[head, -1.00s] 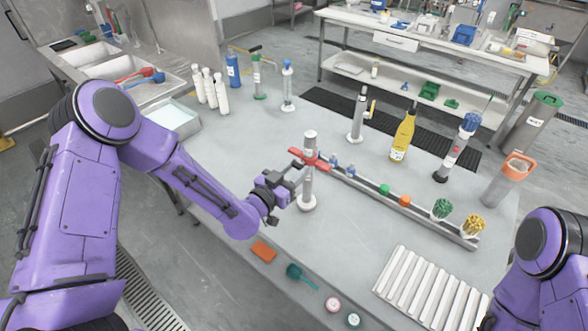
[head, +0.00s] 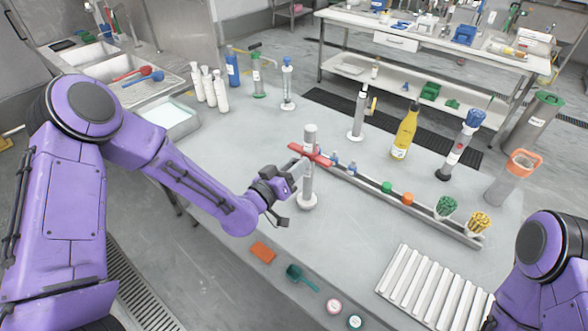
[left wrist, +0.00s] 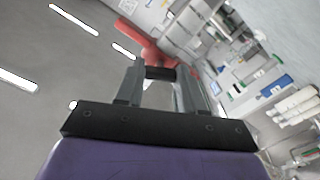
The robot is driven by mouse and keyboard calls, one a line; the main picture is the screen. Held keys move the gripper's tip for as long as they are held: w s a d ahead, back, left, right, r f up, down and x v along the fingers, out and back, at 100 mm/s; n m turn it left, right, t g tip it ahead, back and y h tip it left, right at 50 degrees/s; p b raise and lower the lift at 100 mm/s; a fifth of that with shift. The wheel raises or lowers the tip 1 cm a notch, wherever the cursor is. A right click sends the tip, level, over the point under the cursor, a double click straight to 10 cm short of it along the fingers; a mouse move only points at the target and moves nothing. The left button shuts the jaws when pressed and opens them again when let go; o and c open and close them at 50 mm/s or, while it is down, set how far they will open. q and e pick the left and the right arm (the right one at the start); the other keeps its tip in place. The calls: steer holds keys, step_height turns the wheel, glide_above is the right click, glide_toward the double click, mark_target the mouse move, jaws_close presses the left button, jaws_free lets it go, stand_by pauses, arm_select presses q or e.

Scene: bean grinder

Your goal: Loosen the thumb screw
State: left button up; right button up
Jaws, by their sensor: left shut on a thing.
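The bean grinder (head: 308,178) stands upright on the grey table as a slim silver cylinder on a round base. A red part (head: 319,157) lies by its upper body, and red also shows beyond my fingers in the left wrist view (left wrist: 150,50). My left gripper (head: 296,176) is at the left side of the grinder's upper body. In the left wrist view its fingers (left wrist: 160,85) are shut on a small dark piece, which looks like the thumb screw (left wrist: 160,73). The screw is too small to make out in the head view. My right gripper is out of view.
A long rail (head: 426,217) with small coloured parts runs right from the grinder. A yellow bottle (head: 404,136) and a ribbed white rack (head: 432,291) stand to the right. An orange block (head: 263,252) and a green scoop (head: 301,277) lie near the front edge.

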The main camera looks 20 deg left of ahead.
arm_select(q)
steer(key=n+b, duration=0.4)
steer(key=n, duration=0.8)
steer(key=shift+n, duration=0.3)
stand_by(0.4)
steer(key=o, duration=1.1)
steer(key=shift+c, duration=0.2)
